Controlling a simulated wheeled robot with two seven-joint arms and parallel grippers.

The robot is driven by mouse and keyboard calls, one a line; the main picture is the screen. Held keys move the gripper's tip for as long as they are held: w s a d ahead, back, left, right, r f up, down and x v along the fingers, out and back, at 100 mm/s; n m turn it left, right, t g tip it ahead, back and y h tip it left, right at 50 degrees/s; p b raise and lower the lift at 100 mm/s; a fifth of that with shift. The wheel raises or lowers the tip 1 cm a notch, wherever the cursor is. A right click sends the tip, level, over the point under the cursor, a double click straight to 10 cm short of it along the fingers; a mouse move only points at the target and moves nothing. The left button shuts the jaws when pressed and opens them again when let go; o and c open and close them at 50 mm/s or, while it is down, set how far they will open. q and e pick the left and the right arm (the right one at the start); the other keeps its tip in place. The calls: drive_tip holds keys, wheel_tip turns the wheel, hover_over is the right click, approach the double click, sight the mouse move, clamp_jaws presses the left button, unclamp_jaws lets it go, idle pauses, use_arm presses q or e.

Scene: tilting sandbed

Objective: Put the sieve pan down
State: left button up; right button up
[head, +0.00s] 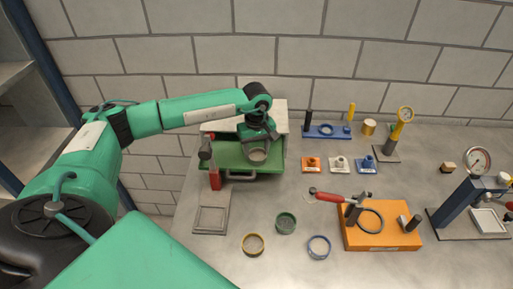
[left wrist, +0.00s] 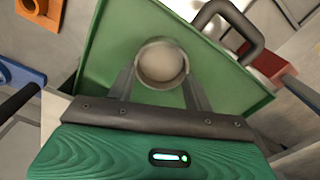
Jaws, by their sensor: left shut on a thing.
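My left gripper (head: 257,147) is shut on the small round sieve pan (head: 257,155), over the green tray (head: 216,158) at the back left of the table. In the left wrist view the pan (left wrist: 163,64) is a grey-brown cup with a pale inside. The fingers of the left gripper (left wrist: 163,78) grip its sides. The green tray (left wrist: 112,50) with its grey handle lies behind it. I cannot tell whether the pan touches the tray. My right gripper is not in view.
Yellow (head: 252,244), green (head: 286,223) and blue (head: 319,247) rings stand at the front. A red-handled lever (head: 333,197) is by the tool on the orange box (head: 376,238). A grey square frame (head: 211,220) lies left. Small orange, white and blue blocks sit right of the tray.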

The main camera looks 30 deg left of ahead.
sight(257, 156)
use_arm(q)
drive_tip(key=shift+f, duration=0.2)
drive_tip(key=o, duration=1)
drive_tip(key=shift+r, duration=0.1)
drive_tip(key=shift+c, duration=0.2)
drive_tip(key=shift+r, duration=0.25)
wheel_tip(257, 156, up, 12)
drive_tip(key=b, duration=0.4)
drive_tip(key=shift+f, duration=0.1)
